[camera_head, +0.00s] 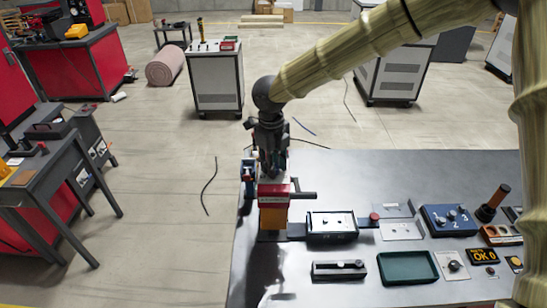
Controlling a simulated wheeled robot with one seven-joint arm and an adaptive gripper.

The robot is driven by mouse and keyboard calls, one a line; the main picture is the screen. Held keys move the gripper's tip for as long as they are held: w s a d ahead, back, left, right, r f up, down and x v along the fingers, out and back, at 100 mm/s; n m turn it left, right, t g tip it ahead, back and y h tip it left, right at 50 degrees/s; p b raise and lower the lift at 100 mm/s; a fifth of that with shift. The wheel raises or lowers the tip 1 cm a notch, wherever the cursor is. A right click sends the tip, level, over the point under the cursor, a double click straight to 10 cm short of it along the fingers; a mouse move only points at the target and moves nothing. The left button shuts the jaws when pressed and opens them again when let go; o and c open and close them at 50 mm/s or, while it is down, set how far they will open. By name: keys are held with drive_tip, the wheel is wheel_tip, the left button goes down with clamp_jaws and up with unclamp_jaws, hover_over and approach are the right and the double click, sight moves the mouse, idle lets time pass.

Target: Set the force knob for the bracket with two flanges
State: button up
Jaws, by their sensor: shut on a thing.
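My gripper (272,160) points down at the top of a small press (273,216) with a red and white head and an orange lower body. Its fingers are shut on a part at the top of the press head. That part is mostly hidden by the fingers, so I cannot tell its shape or setting. A dark lever (303,195) sticks out to the right of the head. A black-framed white tray (331,236) right of the press holds small dark parts. I cannot make out a two-flange bracket.
The grey table also bears a blue box numbered 1, 2, 3 (434,228), a green tray (408,281), a black block (339,270), a white plate with a dial (452,264) and an "OK 0" display (484,256). The table's back area is clear.

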drive_tip(key=n+p, duration=0.1)
drive_tip(key=n, duration=0.1)
drive_tip(key=n+p, duration=0.2)
drive_tip(key=shift+r+n+p, duration=0.2)
drive_tip(key=shift+n+p, duration=0.1)
drive_tip(key=shift+f+n+p, duration=0.15)
drive_tip(key=shift+n+p, duration=0.4)
drive_tip(key=shift+n, duration=1.05)
drive_tip(key=o, duration=1)
drive_tip(key=shift+o, duration=0.2)
wheel_tip(320, 180, up, 12)
drive_tip(key=shift+s, duration=0.25)
drive_tip(key=shift+s+f, duration=0.1)
drive_tip(key=shift+f, duration=0.05)
